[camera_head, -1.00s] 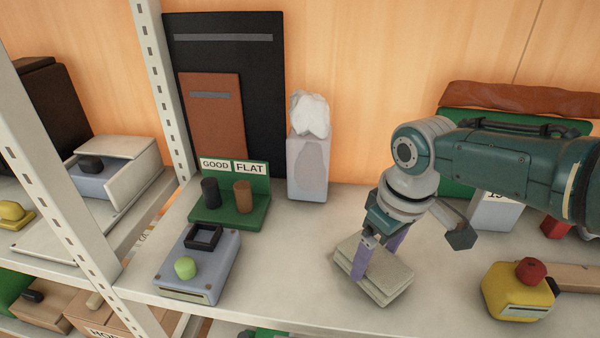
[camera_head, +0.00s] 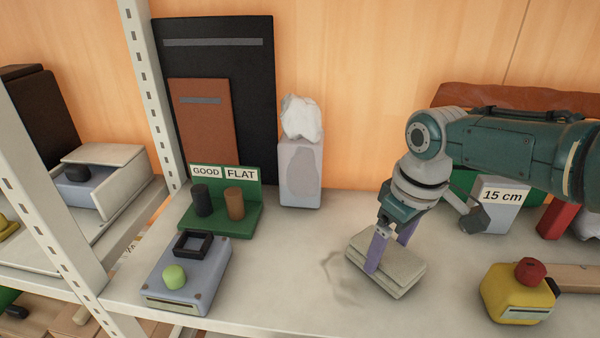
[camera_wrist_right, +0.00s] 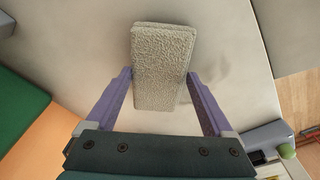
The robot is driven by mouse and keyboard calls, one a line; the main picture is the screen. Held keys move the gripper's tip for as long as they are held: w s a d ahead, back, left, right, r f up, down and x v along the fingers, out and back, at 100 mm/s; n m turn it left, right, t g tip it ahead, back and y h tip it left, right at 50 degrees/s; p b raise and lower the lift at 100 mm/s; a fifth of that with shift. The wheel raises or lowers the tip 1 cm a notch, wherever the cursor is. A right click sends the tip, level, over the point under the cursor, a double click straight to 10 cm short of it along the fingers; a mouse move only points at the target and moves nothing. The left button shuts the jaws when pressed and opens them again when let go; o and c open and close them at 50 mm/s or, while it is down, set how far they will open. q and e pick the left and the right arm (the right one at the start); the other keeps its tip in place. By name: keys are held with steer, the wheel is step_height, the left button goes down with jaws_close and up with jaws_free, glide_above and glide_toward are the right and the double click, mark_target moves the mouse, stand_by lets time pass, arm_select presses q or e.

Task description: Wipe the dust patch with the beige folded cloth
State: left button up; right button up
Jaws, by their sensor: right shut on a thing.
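The beige folded cloth (camera_head: 392,272) lies low at the shelf surface in the head view, tilted slightly in the picture. My right gripper (camera_head: 386,254) is shut on it, with one purple finger on its near side. In the right wrist view the cloth (camera_wrist_right: 163,68) sits between the two purple fingers. The dust patch (camera_head: 338,278) shows as faint grey-brown smudges on the shelf just left of the cloth. Whether dust lies under the cloth is hidden. My left gripper is out of view.
A grey-blue box with a green knob (camera_head: 186,273) stands left of the patch. A green stand with two pegs (camera_head: 222,215) and a tissue box (camera_head: 301,175) stand behind. A yellow box with a red knob (camera_head: 517,294) is to the right. The shelf's front edge is close.

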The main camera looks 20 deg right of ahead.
steer(key=shift+w+d, duration=0.15)
steer(key=shift+d, duration=0.5)
steer(key=shift+r, duration=0.1)
steer(key=shift+r, duration=0.15)
steer(key=shift+r+p, duration=0.7)
steer(key=shift+f, duration=0.1)
